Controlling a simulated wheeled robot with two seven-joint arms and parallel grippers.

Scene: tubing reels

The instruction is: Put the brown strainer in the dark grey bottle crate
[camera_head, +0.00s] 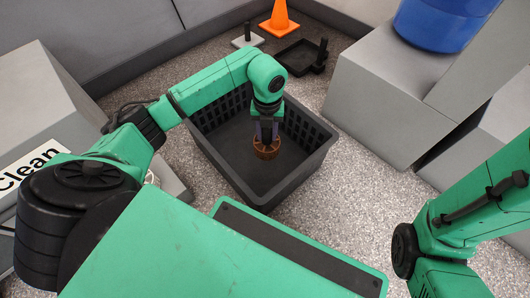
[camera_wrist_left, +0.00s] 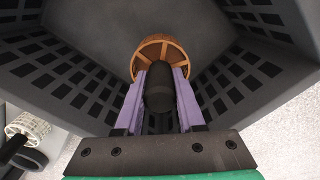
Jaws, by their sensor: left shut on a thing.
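The brown strainer (camera_head: 266,150) is a small round slotted piece, seen inside the walls of the dark grey bottle crate (camera_head: 232,176). My left gripper (camera_head: 266,136) reaches down into the crate and is shut on the strainer. In the left wrist view the strainer (camera_wrist_left: 160,50) sits at the tips of the purple fingers (camera_wrist_left: 158,75), with the crate's slotted wall (camera_wrist_left: 60,70) around it. I cannot tell whether the strainer touches the crate floor. The right arm shows at the right of the head view, but its gripper is out of view.
An orange cone (camera_head: 280,18) and a black tray (camera_head: 300,56) stand behind the crate. Grey blocks (camera_head: 385,95) with a blue drum (camera_head: 440,22) are at the right. A pale basket-like thing (camera_wrist_left: 27,126) shows at the left wrist view's left. Speckled floor right of the crate is clear.

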